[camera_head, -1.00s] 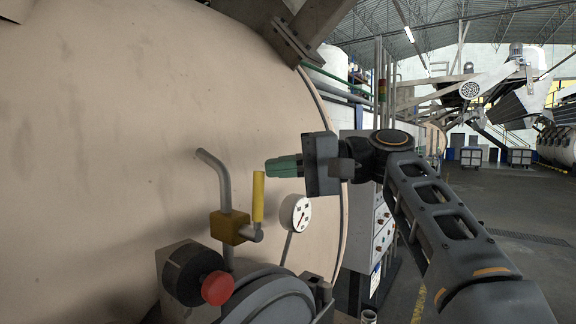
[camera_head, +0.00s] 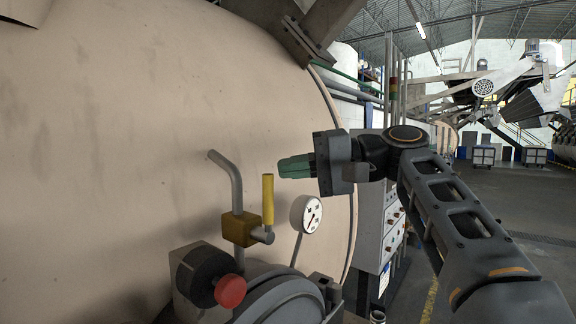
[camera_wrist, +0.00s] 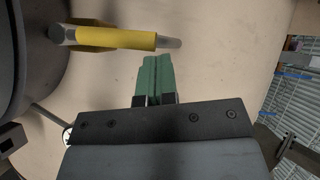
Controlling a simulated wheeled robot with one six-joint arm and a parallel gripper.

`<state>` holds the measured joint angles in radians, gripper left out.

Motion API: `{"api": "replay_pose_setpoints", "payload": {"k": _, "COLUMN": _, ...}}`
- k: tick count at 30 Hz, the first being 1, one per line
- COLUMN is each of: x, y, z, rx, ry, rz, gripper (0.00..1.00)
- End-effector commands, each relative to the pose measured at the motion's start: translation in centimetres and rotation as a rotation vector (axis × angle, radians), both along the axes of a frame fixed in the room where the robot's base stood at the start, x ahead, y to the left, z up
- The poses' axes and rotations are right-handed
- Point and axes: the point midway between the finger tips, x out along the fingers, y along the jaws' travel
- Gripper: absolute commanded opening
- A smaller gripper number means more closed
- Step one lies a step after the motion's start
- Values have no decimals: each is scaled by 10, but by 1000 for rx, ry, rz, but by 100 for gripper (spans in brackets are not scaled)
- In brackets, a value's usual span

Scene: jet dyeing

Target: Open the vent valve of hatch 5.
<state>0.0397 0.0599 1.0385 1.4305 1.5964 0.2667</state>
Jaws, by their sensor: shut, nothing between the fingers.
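The vent valve has a brass-yellow body (camera_head: 240,229) on a bent grey pipe (camera_head: 229,178). Its yellow lever handle (camera_head: 268,199) stands upright at the right of the body. My gripper (camera_head: 281,168), with green fingers, is shut and empty, above and slightly right of the lever's top, apart from it in the head view. In the wrist view the yellow lever (camera_wrist: 115,39) lies across the upper left, and my shut fingertips (camera_wrist: 156,58) are just below its end, with a small gap in the picture. No hatch number can be read.
A round pressure gauge (camera_head: 306,214) stands right of the valve. A red knob (camera_head: 230,291) and a grey round hatch (camera_head: 282,302) sit below it. The large beige vessel (camera_head: 150,120) fills the left. A control cabinet (camera_head: 378,215) stands behind my arm.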

Motion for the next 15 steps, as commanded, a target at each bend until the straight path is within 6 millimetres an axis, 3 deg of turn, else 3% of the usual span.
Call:
{"api": "replay_pose_setpoints", "payload": {"k": 5, "x": 13, "y": -27, "z": 9, "rx": 0, "ry": 1, "rz": -2, "gripper": 0}}
{"api": "replay_pose_setpoints", "payload": {"k": 15, "x": 6, "y": -86, "z": 13, "rx": 0, "ry": -1, "rz": 9, "gripper": 0}}
